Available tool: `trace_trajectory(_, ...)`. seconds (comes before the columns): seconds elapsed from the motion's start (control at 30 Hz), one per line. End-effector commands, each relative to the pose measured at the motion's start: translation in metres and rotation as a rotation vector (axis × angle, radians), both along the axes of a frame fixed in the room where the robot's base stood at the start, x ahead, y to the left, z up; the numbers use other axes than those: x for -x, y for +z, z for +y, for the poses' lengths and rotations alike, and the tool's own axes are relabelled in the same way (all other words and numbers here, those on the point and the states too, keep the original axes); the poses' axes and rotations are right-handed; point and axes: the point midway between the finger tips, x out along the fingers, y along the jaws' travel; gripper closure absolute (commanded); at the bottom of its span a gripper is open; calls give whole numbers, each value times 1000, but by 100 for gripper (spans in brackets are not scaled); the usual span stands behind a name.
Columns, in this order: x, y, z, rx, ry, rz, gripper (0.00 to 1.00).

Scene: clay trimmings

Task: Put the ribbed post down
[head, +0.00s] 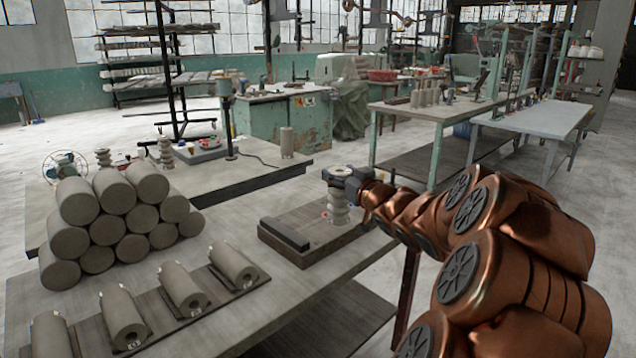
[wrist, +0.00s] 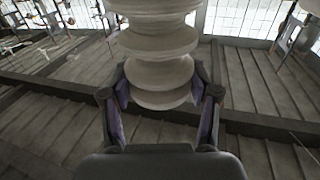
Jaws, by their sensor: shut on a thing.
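The ribbed post (head: 338,207) is a pale grey, upright stack of rounded discs. My gripper (head: 342,176) is shut around its upper part, from the right in the head view. The post's lower end is over a wooden board (head: 300,250) on the near table; I cannot tell whether it touches the board. In the wrist view the post (wrist: 158,72) stands between the two fingers of my gripper (wrist: 160,98), and its upper end is cut off by the frame.
A dark bar (head: 284,234) lies along the board's left side. Stacked clay cylinders (head: 115,215) and several hollow cylinders on small boards (head: 233,264) fill the table's left. Two similar ribbed pieces (head: 165,152) stand on the table behind. Bare tabletop (head: 235,212) lies between.

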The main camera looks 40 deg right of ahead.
Motion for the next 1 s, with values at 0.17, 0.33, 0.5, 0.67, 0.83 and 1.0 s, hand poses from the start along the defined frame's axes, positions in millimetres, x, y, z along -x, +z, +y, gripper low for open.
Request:
trace_trajectory(0.17, -31, -5, -6, -2, 6, -1, 100)
trace_trajectory(0.33, -61, -6, -13, 2, 6, 1, 100)
trace_trajectory(0.5, -87, -9, -20, 1, 4, 0, 100)
trace_trajectory(0.67, -98, -9, -23, 0, 3, -2, 100)
trace_trajectory(0.83, -99, -16, -24, -1, 2, 0, 100)
trace_trajectory(1.0, -99, -38, -24, -1, 3, -1, 100)
